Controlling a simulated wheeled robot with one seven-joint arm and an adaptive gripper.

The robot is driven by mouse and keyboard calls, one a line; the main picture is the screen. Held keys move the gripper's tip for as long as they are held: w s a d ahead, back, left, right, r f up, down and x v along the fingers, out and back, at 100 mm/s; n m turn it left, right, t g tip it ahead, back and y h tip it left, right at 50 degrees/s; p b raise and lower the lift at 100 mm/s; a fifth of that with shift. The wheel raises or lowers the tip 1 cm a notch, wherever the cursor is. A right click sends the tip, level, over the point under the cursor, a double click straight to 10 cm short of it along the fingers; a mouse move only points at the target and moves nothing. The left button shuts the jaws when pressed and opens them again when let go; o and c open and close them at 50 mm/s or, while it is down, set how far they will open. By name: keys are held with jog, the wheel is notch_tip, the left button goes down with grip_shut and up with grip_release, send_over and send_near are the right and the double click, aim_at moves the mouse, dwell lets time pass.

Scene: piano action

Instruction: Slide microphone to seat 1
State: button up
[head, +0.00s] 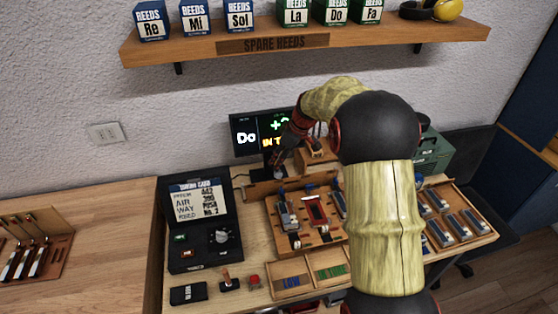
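A small grey piece that looks like the microphone (279,172) stands at the wooden rail (262,187) behind the reed board. My gripper (277,163) points down right above it, in front of the screen. The fingers are small and dark, so I cannot tell whether they touch the piece or are open or shut. The tilted wooden reed board (323,239) holds a grey reed block (287,214) at left, a red one (316,210) in the middle and a blue-grey one at right, partly behind my arm. Seat numbers are not readable.
A screen (245,136) showing "Do" stands behind my gripper. A black tuning case (196,228) is left of the board. Trays with coloured strips (291,281) lie in front, a reed tray (466,217) at right. My arm hides much of the bench's right half.

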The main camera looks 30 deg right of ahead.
jog(key=v, duration=1.1)
jog(key=s+a+f+m+g, duration=0.1)
jog(key=s+f+m, duration=0.1)
jog(key=s+m, duration=0.15)
jog(key=s+a+f+m, duration=0.1)
jog(key=s+f+m, duration=0.15)
jog(key=s, duration=0.25)
jog(key=s+a+r+t+h, duration=0.1)
jog(key=s+a+r, duration=0.3)
jog(key=s+a, duration=0.5)
jog(key=s+a+r+t+h, duration=0.1)
jog(key=s+a+r, duration=0.4)
jog(key=s+a, duration=0.5)
jog(key=s, duration=0.3)
jog(key=shift+s+a+t, duration=0.3)
jog(key=shift+s+t, duration=0.1)
